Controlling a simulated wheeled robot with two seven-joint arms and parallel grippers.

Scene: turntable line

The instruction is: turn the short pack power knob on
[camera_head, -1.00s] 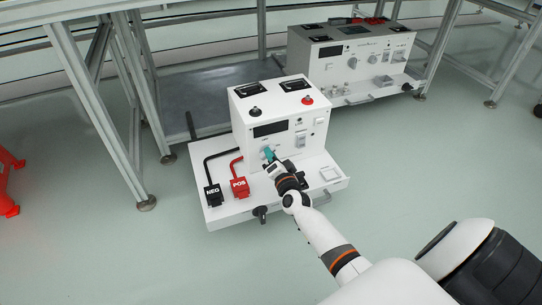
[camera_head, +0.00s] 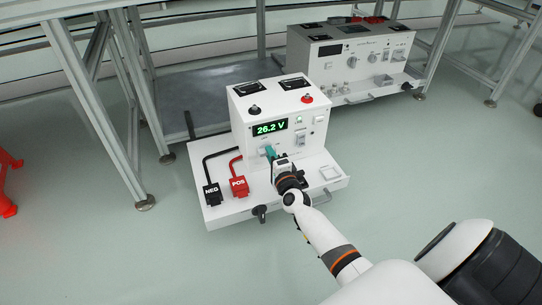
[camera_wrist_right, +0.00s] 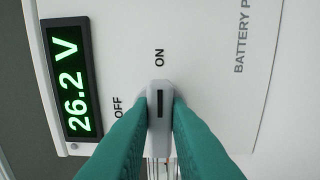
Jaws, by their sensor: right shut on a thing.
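The short pack is a white box (camera_head: 292,98) on a white base in the head view. Its display (camera_head: 270,128) is lit green and reads 26.2 V; it also fills the left of the right wrist view (camera_wrist_right: 72,82). My right gripper (camera_head: 271,153) is at the front panel, its teal fingers shut on the light grey power knob (camera_wrist_right: 159,122). In the wrist view the knob's dark mark lines up with the ON label (camera_wrist_right: 159,57); the OFF label (camera_wrist_right: 118,107) is to its left. My left gripper is not in view.
A black NEG connector (camera_head: 212,194) and a red POS connector (camera_head: 239,187) lie on the base left of my gripper, with cables to the pack. A longer grey unit (camera_head: 345,60) stands behind. Metal frame legs (camera_head: 86,110) are at the left. Floor at the right front is open.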

